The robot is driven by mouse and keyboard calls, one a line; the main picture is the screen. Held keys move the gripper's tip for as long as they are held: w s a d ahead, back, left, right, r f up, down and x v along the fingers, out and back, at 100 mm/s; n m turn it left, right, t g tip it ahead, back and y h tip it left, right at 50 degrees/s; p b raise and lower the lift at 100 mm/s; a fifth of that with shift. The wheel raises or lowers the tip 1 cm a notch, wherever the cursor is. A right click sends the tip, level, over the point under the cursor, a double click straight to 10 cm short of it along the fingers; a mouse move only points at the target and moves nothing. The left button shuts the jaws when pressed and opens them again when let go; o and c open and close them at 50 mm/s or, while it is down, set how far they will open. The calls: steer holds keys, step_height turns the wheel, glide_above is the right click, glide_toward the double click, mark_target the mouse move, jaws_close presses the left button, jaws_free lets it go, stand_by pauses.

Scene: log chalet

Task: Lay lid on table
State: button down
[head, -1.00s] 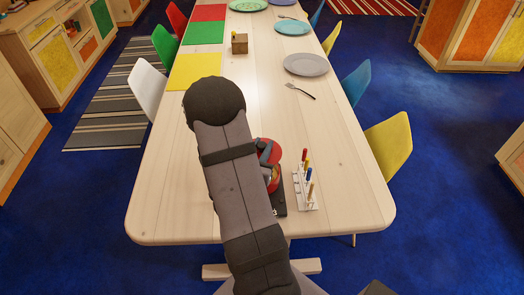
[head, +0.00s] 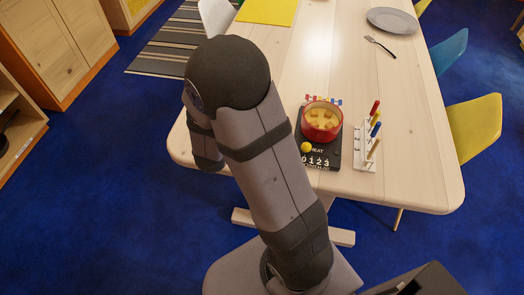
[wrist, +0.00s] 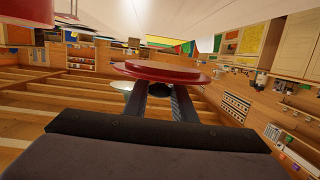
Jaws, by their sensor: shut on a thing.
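A red round lid (wrist: 160,71) is held up in the wrist view, with my gripper (wrist: 160,90) shut on its dark knob. In the head view, my arm hides the gripper and the lid. The pale wooden table (head: 345,110) has bare wood left of the pot and beyond it. A red pot (head: 322,121) stands open on a black hotplate board (head: 305,160), with yellowish pieces inside.
A white peg rack (head: 366,148) with coloured pegs stands right of the board. Yellow (head: 474,128) and blue (head: 449,52) chairs flank the right edge.

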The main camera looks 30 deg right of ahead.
steer(key=shift+w+a+f+b, duration=0.1)
steer(key=shift+a+f+b, duration=0.1)
steer(key=shift+a, duration=0.2)
steer(key=shift+a+f+b, duration=0.15)
steer(key=shift+a+b, duration=0.05)
steer(key=shift+a, duration=0.2)
steer(key=shift+s+a+m+g+h, duration=0.1)
steer(key=shift+s+m+g+h, duration=0.1)
steer(key=shift+m+g+h, duration=0.25)
steer(key=shift+s+d+r+m+g+h, duration=0.2)
steer(key=shift+s+d+m+g+h, duration=0.55)
steer(key=shift+s+d+m+g, duration=0.3)
steer(key=s+d+f+m+g+h, duration=0.2)
steer(key=s+d+m+g, duration=0.15)
steer(key=s, duration=0.25)
steer(key=shift+n, duration=0.45)
steer(key=shift+w+a+f+b, duration=0.2)
steer(key=shift+f+b, duration=0.2)
steer(key=shift+f, duration=2.1)
steer(key=shift+w+a+f+b, duration=0.15)
steer(key=shift+f+b, duration=0.25)
steer(key=shift+f, duration=2.05)
steer(key=shift+s+f, duration=0.1)
steer(key=shift+f, duration=0.05)
steer(key=c, duration=1.5)
jaws_free()
steer(key=shift+o, duration=0.2)
